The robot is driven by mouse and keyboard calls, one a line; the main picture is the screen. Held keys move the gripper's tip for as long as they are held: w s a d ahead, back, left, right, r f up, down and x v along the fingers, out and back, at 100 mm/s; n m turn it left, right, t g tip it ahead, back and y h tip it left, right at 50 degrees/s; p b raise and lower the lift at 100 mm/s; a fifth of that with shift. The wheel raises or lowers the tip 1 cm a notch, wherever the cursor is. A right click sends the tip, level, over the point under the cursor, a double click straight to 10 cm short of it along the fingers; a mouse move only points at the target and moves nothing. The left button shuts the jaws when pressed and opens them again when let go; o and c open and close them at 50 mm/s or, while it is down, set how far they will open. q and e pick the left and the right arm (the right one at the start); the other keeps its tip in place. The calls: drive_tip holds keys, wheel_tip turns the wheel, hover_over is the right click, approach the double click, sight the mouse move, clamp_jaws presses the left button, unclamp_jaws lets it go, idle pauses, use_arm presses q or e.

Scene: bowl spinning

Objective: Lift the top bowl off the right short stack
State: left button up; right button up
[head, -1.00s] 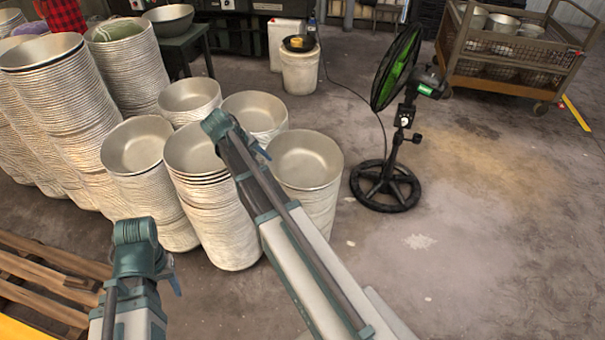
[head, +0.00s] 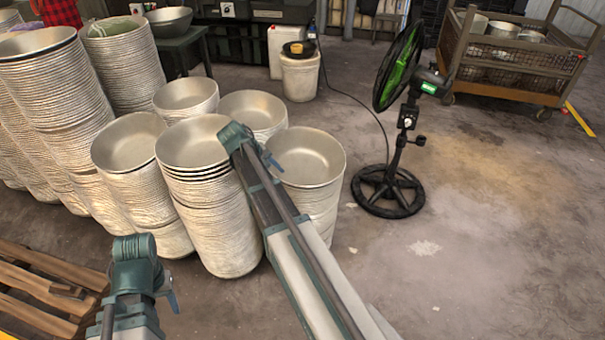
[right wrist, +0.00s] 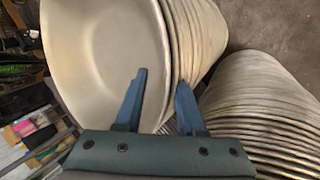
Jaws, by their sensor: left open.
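The front middle stack (head: 215,235) of metal bowls has a wide pale top bowl (head: 192,143) with several rims just below it. My right arm reaches over its right edge; in the head view the fingers are mostly hidden behind my wrist. In the right wrist view my right gripper (right wrist: 162,77) has its blue fingers apart. One finger is over the inside of the top bowl (right wrist: 105,50), the other outside by the lower rims. I cannot tell whether they touch the rim. My left gripper (head: 168,280) is open and empty at the lower left, left of the stack.
Other bowl stacks stand close by, left (head: 130,143), behind (head: 253,108) and right (head: 308,155). Taller stacks (head: 60,100) fill the far left. A wooden pallet (head: 45,290) lies lower left. A fan (head: 398,110) stands right on open floor.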

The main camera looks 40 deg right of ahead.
drive_tip(key=shift+b+x, duration=0.3)
drive_tip(key=shift+x, duration=0.55)
drive_tip(key=shift+r, duration=0.1)
clamp_jaws()
idle(0.6)
